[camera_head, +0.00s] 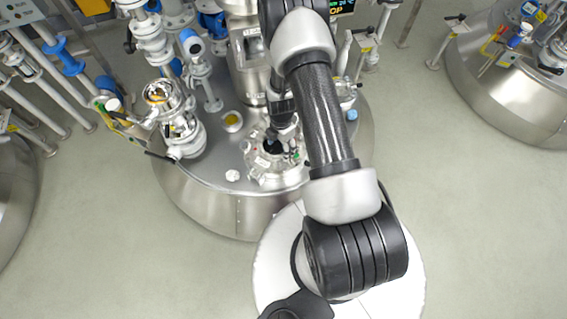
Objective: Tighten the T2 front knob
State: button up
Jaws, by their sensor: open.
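The steel tank (183,190) stands in the middle of the view, with a round hatch (262,175) on its top near the front. Small fittings sit around the hatch rim; I cannot tell which one is the T2 front knob, and no T2 label is readable. A white knob-like piece (232,175) sits on the tank top, left of the hatch. My gripper (274,146) is small and dark in this view, over the hatch. It is open, and no held thing shows. I cannot tell whether it touches a fitting. My arm hides the right side of the hatch.
Valves and pipes (185,135) rise from the tank's left side. A steel column (249,70) stands behind the hatch. A yellow-topped port (232,121) lies left of it. Another tank (500,90) stands at the right. The floor (480,220) at lower right is clear.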

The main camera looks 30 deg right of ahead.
aim_at(282, 164)
notch_tip(282, 164, down, 14)
jog(key=b, duration=0.4)
jog(key=shift+d+f, duration=0.1)
jog(key=shift+f, duration=0.05)
jog(key=shift+c, duration=0.4)
jog(key=c, duration=1)
